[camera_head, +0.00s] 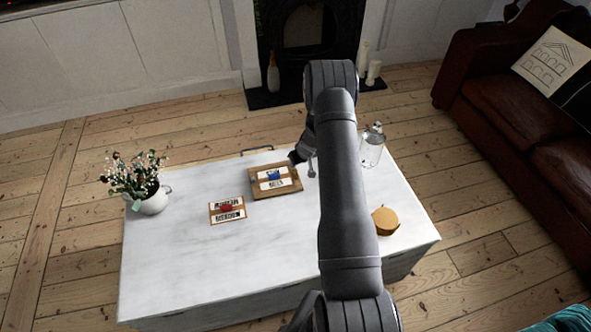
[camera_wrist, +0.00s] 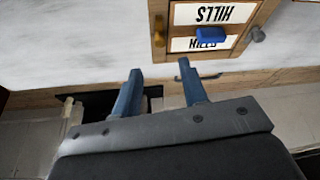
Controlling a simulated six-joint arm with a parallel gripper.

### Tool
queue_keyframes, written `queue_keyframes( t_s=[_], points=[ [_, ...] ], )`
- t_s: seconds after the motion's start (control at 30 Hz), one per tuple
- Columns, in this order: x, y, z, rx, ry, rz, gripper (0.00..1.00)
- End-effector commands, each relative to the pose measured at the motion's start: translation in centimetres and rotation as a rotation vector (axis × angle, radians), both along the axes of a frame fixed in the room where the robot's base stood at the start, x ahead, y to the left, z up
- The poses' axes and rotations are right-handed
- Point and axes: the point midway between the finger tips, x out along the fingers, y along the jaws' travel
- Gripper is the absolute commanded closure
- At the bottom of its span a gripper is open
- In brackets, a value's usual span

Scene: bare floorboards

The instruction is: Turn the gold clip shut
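A wooden frame (camera_head: 289,187) lies on the white tabletop, holding a black-lettered card with a blue block on it. In the wrist view the frame (camera_wrist: 228,51) is at the top, with the blue block (camera_wrist: 211,34) between two small clips. The left clip (camera_wrist: 158,32) looks gold-brown and lies along the frame's side. The right clip (camera_wrist: 257,35) is greyer and angled; their exact colours are hard to tell. My gripper (camera_wrist: 162,88) is open and empty, its fingers apart and below the frame in that view. In the head view my gripper (camera_head: 300,156) is by the frame's far right corner, partly hidden by my arm.
A second card with a red block (camera_head: 227,210) lies left of the frame. A potted plant (camera_head: 150,203) stands at the table's left. A glass jar (camera_head: 371,149) and a round orange-brown object (camera_head: 385,221) are at the right. The front tabletop (camera_head: 190,270) is clear.

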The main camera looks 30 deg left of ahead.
Motion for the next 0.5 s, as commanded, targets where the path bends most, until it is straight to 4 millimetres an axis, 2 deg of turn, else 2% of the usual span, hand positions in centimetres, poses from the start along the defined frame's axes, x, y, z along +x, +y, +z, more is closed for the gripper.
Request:
queue_keyframes(
  t_s=[0.3,0.5],
  points=[
    [1.0,1.7,-5.0,0.000,0.001,0.000,0.61],
    [1.5,2.6,-7.3,0.000,0.000,0.001,0.61]
  ],
)
